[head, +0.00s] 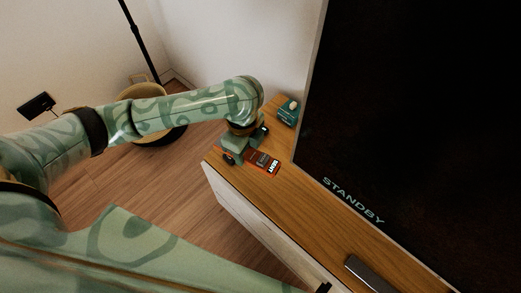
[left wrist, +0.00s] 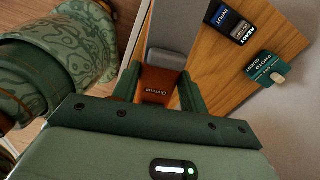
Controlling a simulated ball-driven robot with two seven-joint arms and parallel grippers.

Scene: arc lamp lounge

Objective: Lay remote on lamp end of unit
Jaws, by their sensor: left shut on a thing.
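My left gripper (head: 237,153) is over the lamp end of the wooden unit (head: 288,187), near its front corner. It is shut on an orange-brown thing with a grey end, which looks like the remote; it sits between the fingers in the left wrist view (left wrist: 158,87). In the head view the gripper mostly hides it. I cannot tell whether it touches the unit's top. The lamp's dark pole (head: 140,42) stands beyond this end. My right gripper is not in view.
A small green box (head: 288,112) stands farther back by the wall. The large black screen (head: 420,110) reads STANDBY. A dark bar (head: 368,272) lies before it. Bare wood lies between.

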